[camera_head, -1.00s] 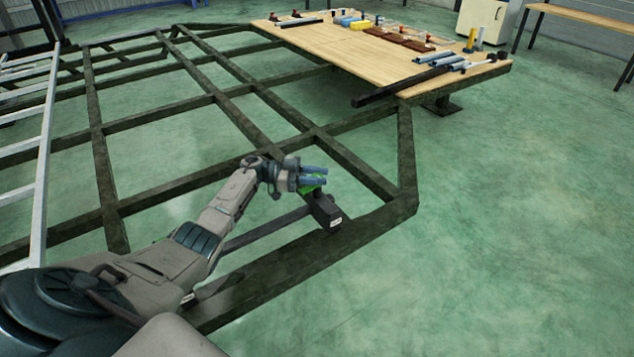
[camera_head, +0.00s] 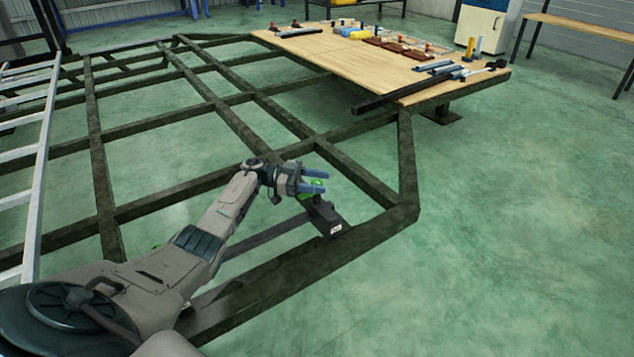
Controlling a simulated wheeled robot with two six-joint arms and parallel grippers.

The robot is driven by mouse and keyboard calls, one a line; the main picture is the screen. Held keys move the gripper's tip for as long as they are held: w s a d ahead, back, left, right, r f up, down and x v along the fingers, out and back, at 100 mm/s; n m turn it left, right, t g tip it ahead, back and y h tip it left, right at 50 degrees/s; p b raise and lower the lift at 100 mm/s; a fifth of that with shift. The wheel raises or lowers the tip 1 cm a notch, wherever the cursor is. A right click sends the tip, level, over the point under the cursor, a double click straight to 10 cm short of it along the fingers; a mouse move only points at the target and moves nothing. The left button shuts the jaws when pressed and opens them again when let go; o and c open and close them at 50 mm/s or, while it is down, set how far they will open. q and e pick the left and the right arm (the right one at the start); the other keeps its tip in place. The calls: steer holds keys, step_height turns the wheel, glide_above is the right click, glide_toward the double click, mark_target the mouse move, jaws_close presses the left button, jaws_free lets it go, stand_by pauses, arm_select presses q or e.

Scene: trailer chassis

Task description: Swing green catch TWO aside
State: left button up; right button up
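A green catch (camera_head: 303,196) sits at the end of a black block (camera_head: 324,216) with a small white label, on the dark chassis frame. The label is too small to read, so I cannot tell the catch's number. My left gripper (camera_head: 324,180) is right at this catch, its two blue fingers apart. Green shows between and just below the fingers; I cannot tell whether they touch it. A second bit of green (camera_head: 157,246) shows behind my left arm, mostly hidden. My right gripper is not in view.
A dark bar (camera_head: 265,236) runs from the block back under my arm. The frame's beams (camera_head: 355,178) surround the gripper. A wooden table top (camera_head: 345,62) with tools and parts lies at the back right. A pale ladder-like rack (camera_head: 42,165) stands at left. The floor at right is clear.

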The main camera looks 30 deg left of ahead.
arm_select(q)
steer(key=b+v, duration=0.1)
steer(key=v, duration=0.9)
steer(key=shift+a, duration=0.35)
steer(key=shift+s, duration=0.1)
steer(key=shift+f, duration=0.1)
